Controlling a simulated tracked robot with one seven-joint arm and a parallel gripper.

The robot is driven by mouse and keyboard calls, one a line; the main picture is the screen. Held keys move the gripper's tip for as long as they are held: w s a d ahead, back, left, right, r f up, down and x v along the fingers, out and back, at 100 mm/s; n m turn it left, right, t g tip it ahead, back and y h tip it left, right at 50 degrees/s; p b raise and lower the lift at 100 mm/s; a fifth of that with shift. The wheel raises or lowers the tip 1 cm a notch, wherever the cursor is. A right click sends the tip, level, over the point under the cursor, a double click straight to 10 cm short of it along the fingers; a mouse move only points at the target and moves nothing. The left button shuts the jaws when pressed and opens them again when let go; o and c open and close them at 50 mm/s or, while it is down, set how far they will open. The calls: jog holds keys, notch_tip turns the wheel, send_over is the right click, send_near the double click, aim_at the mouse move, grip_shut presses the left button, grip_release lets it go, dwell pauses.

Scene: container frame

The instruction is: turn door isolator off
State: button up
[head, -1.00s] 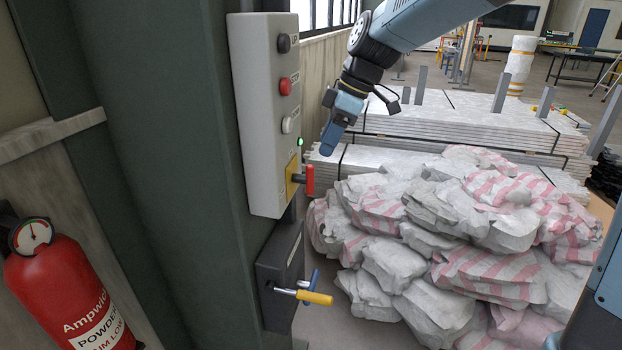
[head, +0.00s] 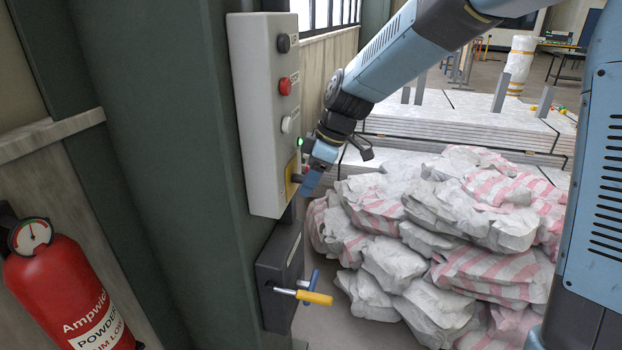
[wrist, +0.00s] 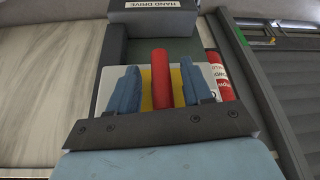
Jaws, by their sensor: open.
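The door isolator is a red handle (wrist: 161,78) on a yellow plate (head: 291,182), low on the grey control box (head: 262,110). My gripper (head: 306,183) is at the isolator in the head view and hides the red handle there. In the wrist view my gripper (wrist: 160,85) is open, with one blue finger on each side of the red handle. A gap shows between the handle and each finger, so it is not gripped.
The box also carries a black knob (head: 284,43), a red button (head: 285,86) and a white button (head: 287,125). Below is a dark box with a yellow-handled crank (head: 314,298). A fire extinguisher (head: 68,295) stands at left; piled sacks (head: 440,235) lie at right.

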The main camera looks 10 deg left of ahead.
jog(key=c, duration=0.9)
jog(key=shift+d, duration=0.15)
grip_shut()
